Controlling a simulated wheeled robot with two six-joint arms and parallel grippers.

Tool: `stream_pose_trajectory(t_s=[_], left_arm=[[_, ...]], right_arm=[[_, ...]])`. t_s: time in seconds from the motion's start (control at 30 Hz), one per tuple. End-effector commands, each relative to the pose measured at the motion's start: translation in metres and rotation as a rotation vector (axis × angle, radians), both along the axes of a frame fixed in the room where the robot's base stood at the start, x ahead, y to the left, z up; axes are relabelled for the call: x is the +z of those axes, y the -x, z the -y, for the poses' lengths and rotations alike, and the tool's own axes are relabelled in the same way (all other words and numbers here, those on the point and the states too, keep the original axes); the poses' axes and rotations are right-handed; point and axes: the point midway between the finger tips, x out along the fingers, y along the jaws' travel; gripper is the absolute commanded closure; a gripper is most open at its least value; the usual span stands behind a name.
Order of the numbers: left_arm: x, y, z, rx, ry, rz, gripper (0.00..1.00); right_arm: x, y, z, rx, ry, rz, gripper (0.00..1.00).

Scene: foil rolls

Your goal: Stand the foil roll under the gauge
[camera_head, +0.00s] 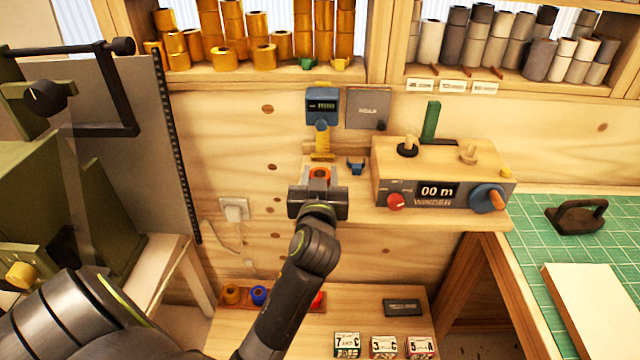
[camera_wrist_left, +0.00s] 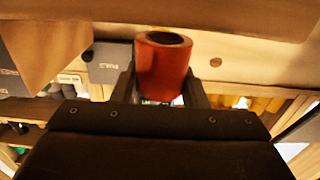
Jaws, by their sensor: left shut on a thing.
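The foil roll (camera_head: 320,172) is a short orange-red cylinder with a dark hollow core. In the left wrist view the roll (camera_wrist_left: 162,70) sits between the two fingers of my left gripper (camera_wrist_left: 162,90), which is shut on it. In the head view my left gripper (camera_head: 319,178) is in front of the wall, just below the gauge. The gauge (camera_head: 322,107) is a blue box with a dark display and a yellow part hanging beneath it. The gripper hides much of what is under the gauge, so I cannot tell whether the roll touches a surface. My right gripper is not in view.
A wooden winder box (camera_head: 440,180) with a "00 m" display stands right of the gripper on a shelf. A small blue clip (camera_head: 356,166) is beside the gripper. A grey plate (camera_head: 368,108) hangs right of the gauge. A lower bench (camera_head: 350,300) holds spools and small boxes.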

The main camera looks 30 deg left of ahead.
Motion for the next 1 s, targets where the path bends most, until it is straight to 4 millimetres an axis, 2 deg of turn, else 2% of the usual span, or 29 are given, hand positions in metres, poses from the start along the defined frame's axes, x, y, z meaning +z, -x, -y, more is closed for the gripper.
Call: stream_pose_trajectory(t_s=[0.03, 0.13, 0.5, 0.53, 0.67, 1.0], left_arm=[[-0.009, 0.0, 0.0, 0.001, -0.002, -0.005, 0.84], [-0.018, 0.0, 0.0, 0.0, -0.001, -0.002, 0.84], [-0.023, 0.0, 0.0, -0.001, -0.001, 0.001, 0.84], [-0.022, 0.0, 0.0, -0.001, 0.0, 0.0, 0.58], [-0.022, 0.0, 0.0, -0.001, 0.0, 0.0, 0.41], [-0.021, 0.0, 0.0, -0.001, -0.001, -0.001, 0.39]], right_arm=[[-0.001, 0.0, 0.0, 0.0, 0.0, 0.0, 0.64], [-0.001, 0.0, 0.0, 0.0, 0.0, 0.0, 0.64], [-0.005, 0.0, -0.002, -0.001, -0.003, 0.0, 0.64], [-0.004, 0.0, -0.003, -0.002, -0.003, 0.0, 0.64], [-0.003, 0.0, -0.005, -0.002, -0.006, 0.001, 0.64], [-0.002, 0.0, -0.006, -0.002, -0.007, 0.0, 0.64]])
